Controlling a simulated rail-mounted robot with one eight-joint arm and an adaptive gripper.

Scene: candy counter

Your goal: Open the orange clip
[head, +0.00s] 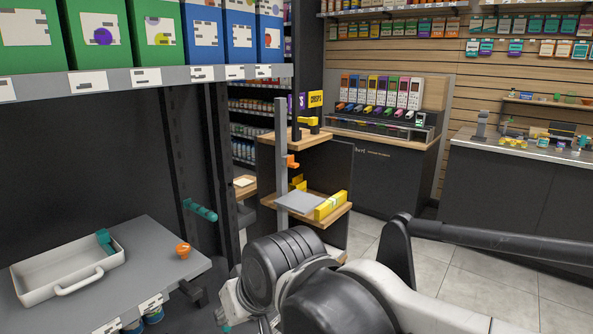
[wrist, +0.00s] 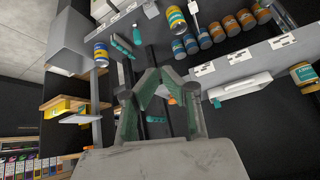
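A small orange piece (head: 183,250) stands near the right end of the grey shelf at lower left in the head view. It also shows, small and partly covered by my gripper, in the wrist view (wrist: 171,100). Another orange piece (head: 292,161) sits on the upright grey post in the head view. I cannot tell for certain which is the orange clip, or whether either is open. My gripper (wrist: 160,76) shows in the wrist view with its fingers apart and nothing visible between the tips. It is away from both orange pieces. In the head view its fingers are largely hidden.
A white tray (head: 36,293) with a teal item (head: 105,240) lies on the shelf. A teal peg (head: 200,210) sticks out of the dark back panel. A shelf with green and blue boxes (head: 97,28) hangs above. A yellow box (head: 330,205) lies on a wooden stand.

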